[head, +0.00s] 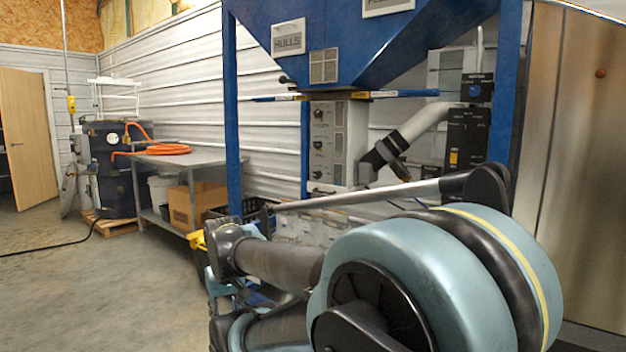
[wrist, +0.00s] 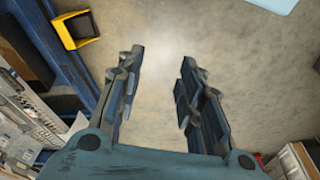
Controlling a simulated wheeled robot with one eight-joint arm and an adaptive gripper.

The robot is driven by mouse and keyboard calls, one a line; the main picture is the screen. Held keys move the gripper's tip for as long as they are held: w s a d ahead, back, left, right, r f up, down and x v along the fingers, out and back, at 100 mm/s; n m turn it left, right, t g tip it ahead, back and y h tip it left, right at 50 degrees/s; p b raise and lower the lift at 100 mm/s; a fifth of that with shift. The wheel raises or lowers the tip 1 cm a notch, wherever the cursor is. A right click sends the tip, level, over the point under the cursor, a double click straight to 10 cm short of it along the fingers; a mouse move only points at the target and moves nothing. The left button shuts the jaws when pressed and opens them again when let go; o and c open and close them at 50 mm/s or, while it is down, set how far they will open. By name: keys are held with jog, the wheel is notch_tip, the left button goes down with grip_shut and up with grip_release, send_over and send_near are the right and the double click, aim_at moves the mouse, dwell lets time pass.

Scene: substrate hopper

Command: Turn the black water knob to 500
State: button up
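A pale control panel (head: 327,145) stands below the blue hopper (head: 340,40) in the head view. It carries several small dark knobs (head: 319,115) in a column; their labels and settings are too small to read, so I cannot tell which is the water knob. A black box (head: 478,88) with a blue dial is further right. My gripper (wrist: 161,58) is open and empty in the wrist view, with bare concrete floor between its fingers. It is apart from the panel. In the head view my arm hides the lower part of the hopper stand.
Blue hopper posts (head: 232,110) stand around the panel. A grey pipe (head: 415,125) runs beside it on the right. A metal table (head: 180,159) with an orange hose is at left.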

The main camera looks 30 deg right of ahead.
aim_at(316, 175)
jog(key=o, duration=0.3)
jog(key=shift+s+d+r, duration=0.1)
jog(key=shift+s+r, duration=0.15)
jog(key=w+d+r+n+t+h, duration=0.2)
jog(key=w+d+r+n+h, duration=0.5)
jog(key=w+d, duration=0.5)
jog(key=w+d+r+n+t+h, duration=0.1)
jog(key=w+d+r+n+h, duration=0.3)
jog(key=w+d+r+n, duration=0.65)
jog(key=w+d+r+n+t+h, duration=0.2)
jog(key=w+d+r+n+h, duration=0.45)
jog(key=w+d, duration=0.65)
jog(key=shift+n+y, duration=0.3)
jog(key=shift+y, duration=0.15)
jog(key=x, duration=1.7)
jog(key=shift+s+d+f, duration=0.1)
jog(key=shift+s+d, duration=0.2)
jog(key=shift+d, duration=0.1)
jog(key=c, duration=1.1)
